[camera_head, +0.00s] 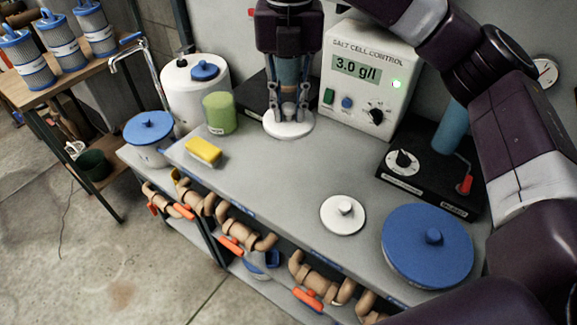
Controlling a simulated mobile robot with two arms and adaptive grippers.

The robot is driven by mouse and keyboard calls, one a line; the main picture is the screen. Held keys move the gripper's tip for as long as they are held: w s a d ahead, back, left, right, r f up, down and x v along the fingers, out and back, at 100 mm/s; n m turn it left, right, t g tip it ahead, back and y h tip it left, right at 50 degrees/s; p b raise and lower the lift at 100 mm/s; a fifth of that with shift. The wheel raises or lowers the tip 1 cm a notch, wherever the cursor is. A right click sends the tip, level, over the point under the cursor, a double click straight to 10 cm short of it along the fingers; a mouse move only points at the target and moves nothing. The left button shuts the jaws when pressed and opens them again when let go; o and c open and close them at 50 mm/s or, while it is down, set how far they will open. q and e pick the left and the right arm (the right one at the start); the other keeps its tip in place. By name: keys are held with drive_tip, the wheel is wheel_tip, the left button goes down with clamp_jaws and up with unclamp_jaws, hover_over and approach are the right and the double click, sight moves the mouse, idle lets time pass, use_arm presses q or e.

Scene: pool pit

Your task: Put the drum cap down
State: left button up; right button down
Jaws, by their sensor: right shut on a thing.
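My right gripper (288,108) points down near the back of the grey bench and is shut on the knob of a white disc-shaped cap (285,130). The cap is level, at or just above the bench top; I cannot tell if it touches. The fingers hide its knob. A similar white cap with a knob (343,215) lies flat near the front edge. A white drum (193,95) with a blue cap (205,70) on top stands at the back left. My left gripper is not in view.
The salt cell control box (368,80) stands right of the gripper. A green cylinder (219,113) and yellow sponge (203,151) are left. A blue lid (428,246) lies front right, below a black dosing unit (425,172). The bench middle (280,180) is clear.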

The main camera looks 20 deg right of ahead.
sight(289, 125)
drive_tip(key=f, duration=0.1)
drive_tip(key=s+f, duration=0.1)
drive_tip(key=f, duration=0.1)
drive_tip(key=shift+s+a+f, duration=0.3)
drive_tip(key=shift+s+f, duration=0.05)
drive_tip(key=f, duration=0.3)
drive_tip(key=f+p, duration=0.1)
drive_tip(key=f, duration=0.5)
drive_tip(key=shift+w+d+f, duration=0.2)
drive_tip(key=shift+w+f, duration=0.1)
drive_tip(key=shift+w, duration=0.1)
drive_tip(key=shift+s+f, duration=0.1)
drive_tip(key=shift+f, duration=0.4)
wheel_tip(289, 125, down, 4)
drive_tip(key=shift+r+p, duration=0.25)
drive_tip(key=shift+p, duration=0.3)
drive_tip(key=shift+f, duration=0.3)
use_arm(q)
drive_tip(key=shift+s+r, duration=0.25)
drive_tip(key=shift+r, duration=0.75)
use_arm(e)
drive_tip(key=shift+f, duration=0.25)
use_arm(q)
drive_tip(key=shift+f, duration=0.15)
use_arm(e)
drive_tip(key=c, duration=1.8)
unclamp_jaws()
drive_tip(key=shift+r, duration=0.1)
